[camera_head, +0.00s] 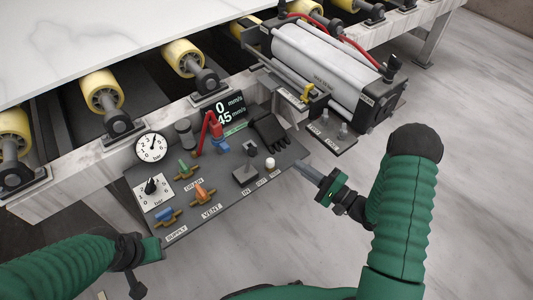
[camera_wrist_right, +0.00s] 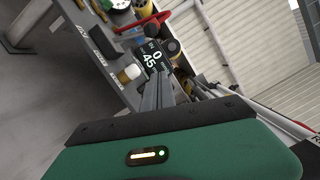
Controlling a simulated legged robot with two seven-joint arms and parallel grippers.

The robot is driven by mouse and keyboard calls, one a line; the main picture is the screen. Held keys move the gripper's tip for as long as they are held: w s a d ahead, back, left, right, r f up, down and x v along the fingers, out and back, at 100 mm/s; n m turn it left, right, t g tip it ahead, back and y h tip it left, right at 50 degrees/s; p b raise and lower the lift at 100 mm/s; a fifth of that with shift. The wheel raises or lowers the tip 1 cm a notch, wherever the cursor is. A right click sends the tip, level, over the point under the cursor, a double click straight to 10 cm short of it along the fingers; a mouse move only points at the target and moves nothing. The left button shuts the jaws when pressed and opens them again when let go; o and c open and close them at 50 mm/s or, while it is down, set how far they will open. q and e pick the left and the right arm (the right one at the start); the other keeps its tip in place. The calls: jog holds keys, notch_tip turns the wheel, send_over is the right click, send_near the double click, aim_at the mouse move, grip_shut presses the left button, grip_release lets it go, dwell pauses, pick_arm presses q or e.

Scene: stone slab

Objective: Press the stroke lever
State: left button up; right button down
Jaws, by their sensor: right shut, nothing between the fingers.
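The grey control panel (camera_head: 228,200) carries a black box with a short upright lever (camera_head: 251,158), beside the IN and OUT labels; I take this for the stroke lever. A white-topped knob (camera_head: 270,163) stands just right of it and also shows in the wrist view (camera_wrist_right: 130,73). My right gripper (camera_head: 302,167) is shut and empty at the panel's right edge, its fingers pointing left toward the knob. In the wrist view its fingers (camera_wrist_right: 158,92) lie together below the display. My left gripper (camera_head: 150,248) is at the panel's lower left corner; its fingers cannot be made out.
The panel also holds a dial gauge (camera_head: 151,147), a red lever (camera_head: 208,130), a display (camera_head: 228,110) and coloured valve handles (camera_head: 203,193). A roller bed with a white stone slab (camera_head: 90,35) lies behind. Floor at right is clear.

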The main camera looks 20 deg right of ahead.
aim_at(250, 161)
jog(key=b+x, duration=0.1)
jog(key=x, duration=0.2)
jog(key=b+x, duration=0.1)
jog(key=x, duration=0.2)
jog(key=b+x, duration=0.1)
jog(key=x, duration=0.2)
jog(key=shift+w+a+f, duration=0.2)
jog(key=shift+w+a, duration=0.05)
jog(key=shift+w, duration=0.1)
jog(key=a, duration=0.1)
jog(key=a+r+b, duration=0.1)
jog(key=s+a, duration=0.1)
jog(key=shift+a+r, duration=0.3)
jog(key=shift+r, duration=0.05)
